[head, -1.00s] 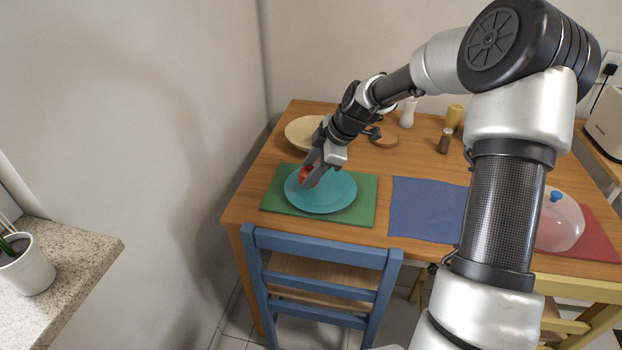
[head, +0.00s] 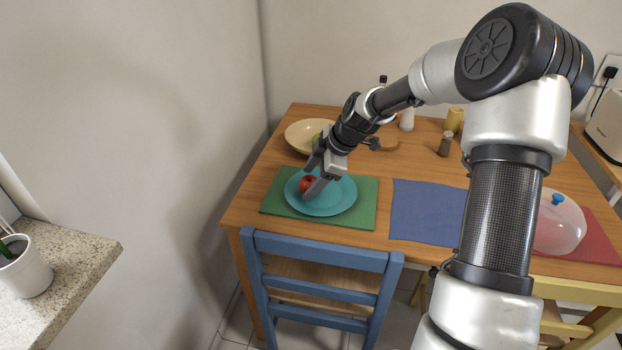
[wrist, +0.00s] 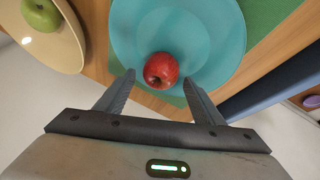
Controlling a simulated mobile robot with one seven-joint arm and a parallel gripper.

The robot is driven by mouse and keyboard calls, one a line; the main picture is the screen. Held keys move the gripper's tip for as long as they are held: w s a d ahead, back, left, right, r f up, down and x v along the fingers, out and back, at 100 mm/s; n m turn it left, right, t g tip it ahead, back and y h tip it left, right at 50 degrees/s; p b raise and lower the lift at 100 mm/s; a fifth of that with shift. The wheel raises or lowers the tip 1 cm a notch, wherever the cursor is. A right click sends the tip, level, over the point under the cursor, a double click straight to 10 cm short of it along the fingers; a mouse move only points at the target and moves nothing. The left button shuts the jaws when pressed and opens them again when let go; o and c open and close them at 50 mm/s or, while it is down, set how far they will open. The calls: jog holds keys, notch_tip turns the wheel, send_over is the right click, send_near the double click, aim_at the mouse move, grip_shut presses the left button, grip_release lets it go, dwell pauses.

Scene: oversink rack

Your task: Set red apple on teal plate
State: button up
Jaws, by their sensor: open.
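The red apple (head: 308,185) rests on the teal plate (head: 335,203), left of the plate's middle in the head view. The plate lies on a green placemat (head: 367,212). My gripper (head: 312,182) is just above the plate, its fingers open and close to the apple. In the wrist view the apple (wrist: 161,70) sits on the plate (wrist: 215,30) ahead of and between the two spread fingers (wrist: 158,88), with clear gaps on both sides.
A cream bowl (head: 298,134) with a green apple (wrist: 41,14) stands behind the plate. A blue placemat (head: 428,210), a shaker (head: 445,143) and a clear dome (head: 560,225) are to the right. A blue chair (head: 318,252) stands at the table's front edge.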

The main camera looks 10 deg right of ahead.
jog(key=p+v, duration=0.2)
jog(key=v, duration=1)
